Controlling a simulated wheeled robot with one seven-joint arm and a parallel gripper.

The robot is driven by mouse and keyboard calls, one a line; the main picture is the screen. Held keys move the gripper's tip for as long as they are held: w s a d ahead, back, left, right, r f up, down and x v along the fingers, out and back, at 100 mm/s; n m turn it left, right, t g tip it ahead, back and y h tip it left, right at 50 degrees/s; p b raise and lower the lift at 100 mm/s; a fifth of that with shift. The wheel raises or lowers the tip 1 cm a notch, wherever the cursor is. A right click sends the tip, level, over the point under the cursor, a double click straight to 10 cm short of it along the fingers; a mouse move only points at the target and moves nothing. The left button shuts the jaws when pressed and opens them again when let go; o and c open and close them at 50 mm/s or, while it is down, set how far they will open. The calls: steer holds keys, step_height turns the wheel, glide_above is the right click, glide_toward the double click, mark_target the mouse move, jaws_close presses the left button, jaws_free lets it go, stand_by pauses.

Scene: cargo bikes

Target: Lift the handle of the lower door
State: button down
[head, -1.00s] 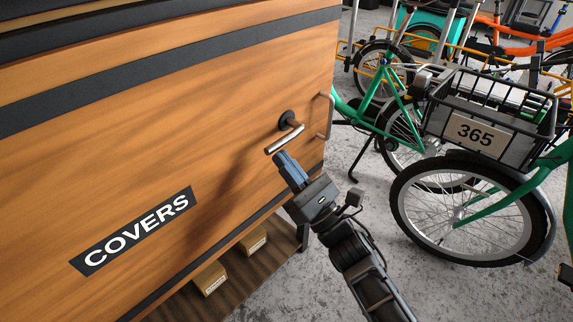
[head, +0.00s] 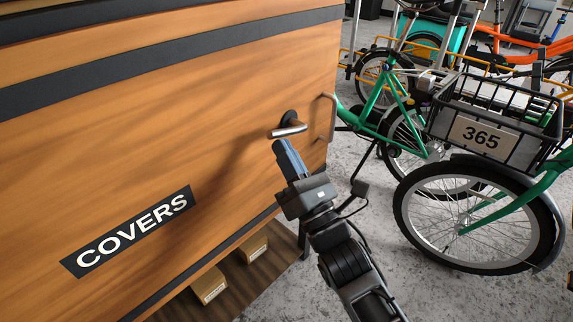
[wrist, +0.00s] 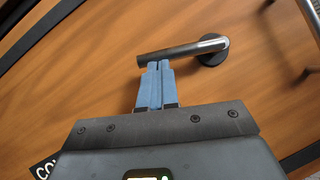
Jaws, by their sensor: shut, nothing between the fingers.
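The wooden door panel (head: 120,140) carries a lever handle (head: 288,130), a metal bar on a dark round mount. In the head view the bar points left from its mount, its free end tilted up against the line of the COVERS label (head: 132,229). My gripper (head: 281,145) is shut and empty, its blue fingers just below the bar. In the wrist view the fingertips (wrist: 158,66) lie against or right under the bar (wrist: 180,52) near its free end; I cannot tell whether they touch.
A fixed pull bar (head: 331,117) stands at the door's right edge. Small boxes (head: 211,285) sit on a low shelf below. A green bike with a basket marked 365 (head: 480,136) stands at right. Grey floor (head: 300,290) lies open beside the door.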

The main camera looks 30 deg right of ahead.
mark_target(290, 130)
steer(key=r+m+h+p, duration=0.1)
steer(key=m+p, duration=0.1)
steer(key=p, duration=0.1)
steer(key=r+m+g+h+p, duration=0.1)
steer(key=r+m+h+p, duration=0.1)
steer(key=m+p, duration=0.1)
steer(key=r+m+g+h+p, duration=0.1)
steer(key=r+m+h+p, duration=0.1)
steer(key=m+p, duration=0.1)
steer(key=shift+w+d, duration=0.15)
steer(key=shift+d, duration=0.25)
steer(key=d+m+g+p, duration=0.1)
steer(key=m+p, duration=0.1)
steer(key=p, duration=0.2)
steer(key=r+m+g+h+p, duration=0.1)
steer(key=m+p, duration=0.1)
steer(key=p, duration=0.2)
steer(key=w+d+r+m+g+p, duration=0.1)
steer(key=m+p, duration=0.1)
steer(key=p, duration=0.2)
steer(key=shift+d+r+h+p, duration=0.2)
steer(key=shift+d+h+p, duration=0.1)
steer(key=shift+p, duration=0.05)
steer(key=shift+d+p, duration=0.2)
steer(key=shift+p, duration=0.15)
